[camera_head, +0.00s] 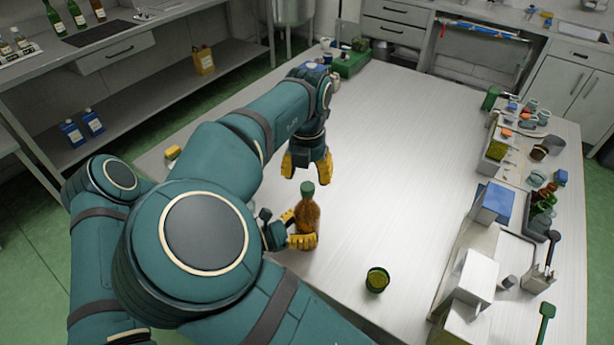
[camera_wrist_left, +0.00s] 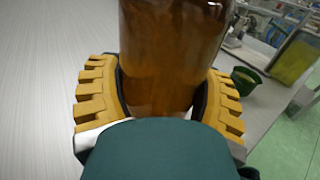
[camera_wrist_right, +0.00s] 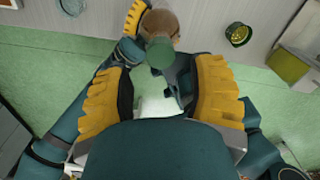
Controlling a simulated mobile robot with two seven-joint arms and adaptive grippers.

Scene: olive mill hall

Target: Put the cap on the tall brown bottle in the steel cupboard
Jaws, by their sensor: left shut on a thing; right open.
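The brown bottle (camera_head: 309,217) stands upright at the near edge of the steel table, with a green cap (camera_head: 308,188) at the top of its neck. My left gripper (camera_head: 303,240) is shut around the bottle's lower body; the amber glass (camera_wrist_left: 170,50) fills the space between its fingers in the left wrist view. My right gripper (camera_head: 307,168) is open and empty, just beyond the bottle top in the head view. In the right wrist view the cap (camera_wrist_right: 161,52) lies ahead between the open fingers, clear of them. A grey cupboard with closed doors (camera_head: 580,85) stands at the back right.
A dark green cup (camera_head: 377,280) stands on the table right of the bottle. Jars, boxes and trays crowd the right side, including a blue-topped box (camera_head: 492,204). A green block (camera_head: 351,64) sits at the far left corner. The table's middle is clear.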

